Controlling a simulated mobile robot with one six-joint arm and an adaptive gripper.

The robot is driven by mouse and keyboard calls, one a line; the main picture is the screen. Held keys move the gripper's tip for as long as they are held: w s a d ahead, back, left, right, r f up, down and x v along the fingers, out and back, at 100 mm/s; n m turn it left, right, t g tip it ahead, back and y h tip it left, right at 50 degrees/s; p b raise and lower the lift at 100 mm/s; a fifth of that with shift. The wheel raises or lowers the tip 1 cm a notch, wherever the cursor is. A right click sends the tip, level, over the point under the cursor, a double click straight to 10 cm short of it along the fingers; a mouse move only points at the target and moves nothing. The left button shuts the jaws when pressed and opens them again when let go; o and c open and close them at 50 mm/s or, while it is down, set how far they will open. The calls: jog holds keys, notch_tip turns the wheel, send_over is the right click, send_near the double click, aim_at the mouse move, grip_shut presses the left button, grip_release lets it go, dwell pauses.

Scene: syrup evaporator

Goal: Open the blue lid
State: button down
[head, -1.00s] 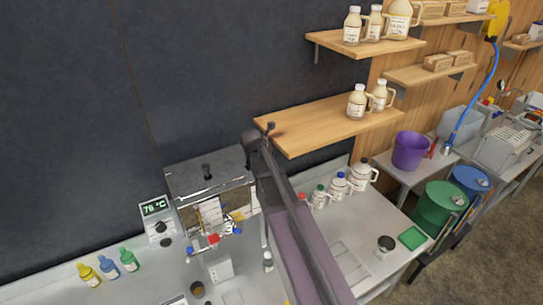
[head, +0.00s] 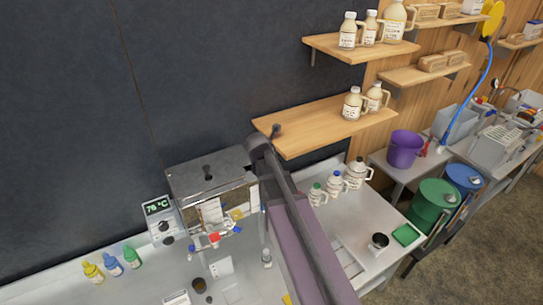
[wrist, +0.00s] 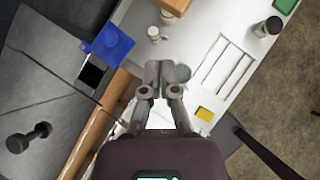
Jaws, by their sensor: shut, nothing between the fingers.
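A jug with a blue cap (head: 336,184) stands on the right counter between a green-capped jug (head: 317,195) and a black-capped jug (head: 358,174). A blue drum (head: 466,179) stands at the far right. I cannot tell which of these blue things carries the lid. My gripper (wrist: 157,90) is shut and empty, apart from the blue piece. In the head view my arm crosses the middle and hides part of the counter.
Wooden shelves (head: 325,122) with jugs overhang the counter. A dark-topped cup (head: 379,241) and green pad (head: 406,235) lie at the right edge. Small bottles (head: 112,264) stand at left.

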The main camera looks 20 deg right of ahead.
jog(key=shift+s+a+r+p, duration=0.1)
jog(key=shift+s+r+p, duration=0.75)
jog(key=shift+r, duration=0.15)
jog(key=shift+s+r+p, duration=0.7)
jog(key=shift+r+p, duration=0.1)
jog(key=shift+r, duration=0.15)
jog(key=s+a+f+m+g+y+b, duration=0.1)
jog(key=s+a+f+m+b, duration=0.3)
jog(key=f+m+b, duration=0.4)
jog(key=s+a+f+m+g+y+b, duration=0.2)
jog(key=s+a+f+m+b, duration=0.2)
jog(key=f+m, duration=0.6)
jog(key=s+a+f+m+g+y+b, duration=0.2)
jog(key=s+a+f+m+b, duration=0.2)
jog(key=s+f+m+b, duration=0.3)
notch_tip(320, 180, down, 3)
jog(key=m+b, duration=0.2)
jog(key=b, duration=0.2)
jog(key=shift+s+a+y+b, duration=0.2)
jog(key=shift+s+y+b, duration=0.1)
jog(key=shift+s+b, duration=0.1)
jog(key=shift+a+r, duration=0.1)
